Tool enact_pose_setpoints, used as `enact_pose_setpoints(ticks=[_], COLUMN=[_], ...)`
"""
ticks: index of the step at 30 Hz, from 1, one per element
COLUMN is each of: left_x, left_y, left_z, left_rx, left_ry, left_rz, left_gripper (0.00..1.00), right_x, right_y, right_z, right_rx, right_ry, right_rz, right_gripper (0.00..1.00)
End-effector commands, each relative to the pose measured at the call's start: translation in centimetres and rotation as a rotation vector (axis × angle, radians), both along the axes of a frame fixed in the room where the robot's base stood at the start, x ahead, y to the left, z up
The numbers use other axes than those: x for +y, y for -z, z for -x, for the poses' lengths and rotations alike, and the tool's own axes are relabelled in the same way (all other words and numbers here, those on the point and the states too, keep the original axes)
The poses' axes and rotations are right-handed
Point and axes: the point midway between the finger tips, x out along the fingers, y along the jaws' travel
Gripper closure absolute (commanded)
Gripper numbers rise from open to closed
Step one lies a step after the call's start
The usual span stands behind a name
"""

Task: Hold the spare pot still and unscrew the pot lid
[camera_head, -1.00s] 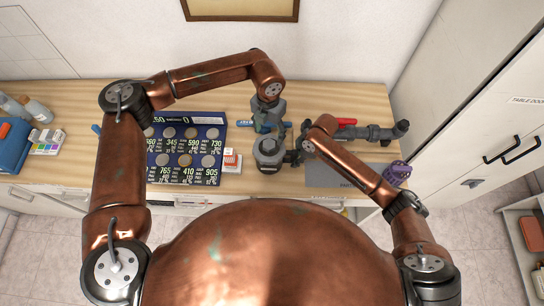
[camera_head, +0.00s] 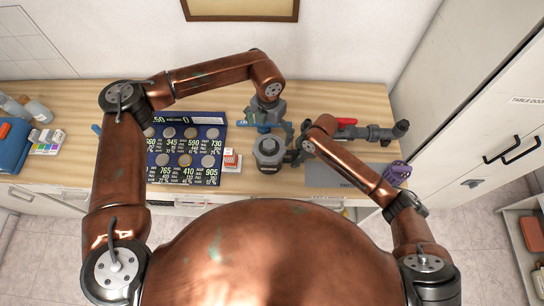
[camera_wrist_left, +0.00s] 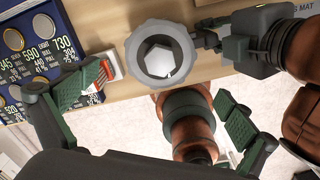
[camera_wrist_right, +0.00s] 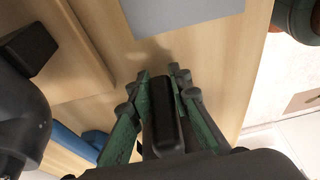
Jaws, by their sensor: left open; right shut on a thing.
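The spare pot (camera_head: 268,163) is a grey round vessel standing upright near the table's front edge. Its pot lid (camera_wrist_left: 160,55) shows from above in the left wrist view as a scalloped grey ring around a pale six-sided centre. My left gripper (camera_head: 266,128) is over the back of the pot in the head view. In its wrist view its green-padded fingers are spread wide, with nothing between them. My right gripper (camera_head: 296,156) is at the pot's right side, shut on a dark bar (camera_wrist_right: 165,125); I cannot tell how the bar joins the pot.
A dark blue price board (camera_head: 186,150) with round discs lies left of the pot, with a small red and white item (camera_head: 231,160) between. A grey pipe with a red handle (camera_head: 372,132) lies back right. A grey mat (camera_head: 325,176) and a purple object (camera_head: 397,173) are right.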

Motion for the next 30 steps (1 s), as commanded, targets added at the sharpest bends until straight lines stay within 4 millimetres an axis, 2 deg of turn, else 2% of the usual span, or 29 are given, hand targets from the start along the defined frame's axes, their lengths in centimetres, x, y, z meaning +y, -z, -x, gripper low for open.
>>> enact_pose_setpoints(ticks=[30], left_x=[0.0], left_y=[4.9], left_z=[0.0], left_rx=[0.001], left_ry=[0.001], left_rz=[0.000], left_gripper=[0.00], right_x=[0.0], right_y=[-0.1], right_z=[-0.1], right_rx=[-0.001], right_ry=[0.000], right_rz=[0.000], right_gripper=[1.00])
